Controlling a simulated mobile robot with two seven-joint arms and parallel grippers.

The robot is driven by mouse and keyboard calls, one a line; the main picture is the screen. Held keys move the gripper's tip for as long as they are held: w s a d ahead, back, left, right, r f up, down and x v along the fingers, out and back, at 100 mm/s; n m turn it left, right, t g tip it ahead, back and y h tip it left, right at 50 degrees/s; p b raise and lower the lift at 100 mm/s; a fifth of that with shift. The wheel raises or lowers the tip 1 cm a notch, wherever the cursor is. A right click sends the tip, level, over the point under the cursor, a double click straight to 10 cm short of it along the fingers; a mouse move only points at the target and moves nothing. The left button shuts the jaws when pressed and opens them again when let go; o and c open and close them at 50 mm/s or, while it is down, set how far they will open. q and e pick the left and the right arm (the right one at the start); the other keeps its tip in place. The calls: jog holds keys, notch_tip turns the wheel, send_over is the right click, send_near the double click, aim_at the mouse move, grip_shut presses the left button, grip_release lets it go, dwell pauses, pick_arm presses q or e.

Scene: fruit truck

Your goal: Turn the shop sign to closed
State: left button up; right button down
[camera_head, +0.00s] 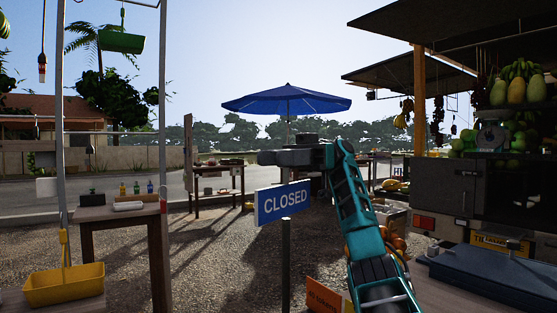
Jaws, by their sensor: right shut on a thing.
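The shop sign (283,202) is a blue board with a white border, and its face toward me reads CLOSED in white letters. It stands at the top of a dark post (285,268) in the middle of the view, turned slightly at an angle. My right gripper (268,158) reaches in from the right on its teal arm and is just above the sign. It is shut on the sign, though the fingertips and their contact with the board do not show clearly. My left gripper is out of view.
A blue parasol (286,101) stands behind, with display tables beneath it. A yellow basket (64,285) and a table with bottles (120,212) are at the left. The fruit truck (455,196) fills the right side. Gravel ground lies open left of the post.

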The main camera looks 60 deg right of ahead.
jog(key=shift+f, duration=0.1)
jog(key=c, duration=1)
grip_release()
jog(key=shift+a, duration=0.1)
jog(key=shift+o, duration=1.3)
pick_arm(q)
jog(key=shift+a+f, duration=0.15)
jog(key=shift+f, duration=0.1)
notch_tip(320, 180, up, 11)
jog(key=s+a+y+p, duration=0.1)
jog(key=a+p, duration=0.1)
jog(key=p, duration=1.3)
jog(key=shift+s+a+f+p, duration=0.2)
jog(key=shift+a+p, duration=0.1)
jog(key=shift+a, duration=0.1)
pick_arm(e)
notch_tip(320, 180, up, 20)
